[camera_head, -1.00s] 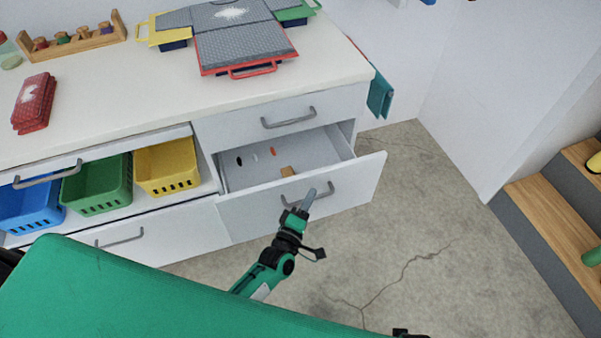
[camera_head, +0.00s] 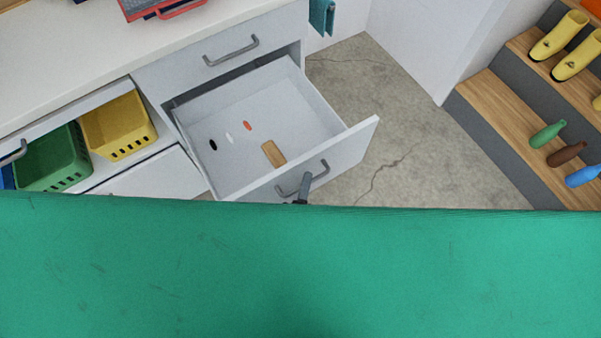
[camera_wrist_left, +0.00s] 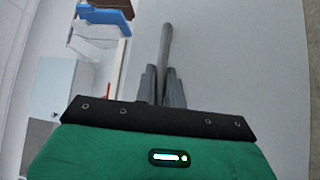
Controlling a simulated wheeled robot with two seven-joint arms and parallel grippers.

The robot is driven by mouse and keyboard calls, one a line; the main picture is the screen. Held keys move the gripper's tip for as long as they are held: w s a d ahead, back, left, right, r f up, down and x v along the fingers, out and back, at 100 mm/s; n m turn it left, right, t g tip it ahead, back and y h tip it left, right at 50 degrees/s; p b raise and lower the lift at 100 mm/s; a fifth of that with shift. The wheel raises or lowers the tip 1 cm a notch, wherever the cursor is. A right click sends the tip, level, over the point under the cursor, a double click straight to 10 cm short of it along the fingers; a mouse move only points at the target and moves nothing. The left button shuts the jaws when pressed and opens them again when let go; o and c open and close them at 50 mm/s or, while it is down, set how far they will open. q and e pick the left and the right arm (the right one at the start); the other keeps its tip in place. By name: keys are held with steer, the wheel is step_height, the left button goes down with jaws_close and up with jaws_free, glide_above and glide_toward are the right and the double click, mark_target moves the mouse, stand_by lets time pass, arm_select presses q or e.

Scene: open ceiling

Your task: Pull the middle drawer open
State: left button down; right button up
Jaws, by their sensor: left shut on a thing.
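The middle drawer stands open below the closed top drawer; its white front (camera_head: 345,150) is well out from the cabinet. Its grey bar handle (camera_head: 303,180) is on that front. My left gripper (camera_head: 304,186) is at the handle, mostly hidden behind my green body in the head view. In the left wrist view its two dark fingers (camera_wrist_left: 161,87) are shut on the grey handle (camera_wrist_left: 165,50), against the pale drawer front (camera_wrist_left: 225,60). My right gripper is in neither view.
The drawer holds a wooden block (camera_head: 273,153) and small black, white and orange pieces. Green (camera_head: 52,160) and yellow (camera_head: 118,125) baskets sit in the open bay at left. Concrete floor (camera_head: 410,150) is clear at right, before wooden steps (camera_head: 500,110) with boots and bottles.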

arm_select(q)
steer(key=shift+s+f, duration=0.1)
steer(key=c, duration=1.5)
jaws_free()
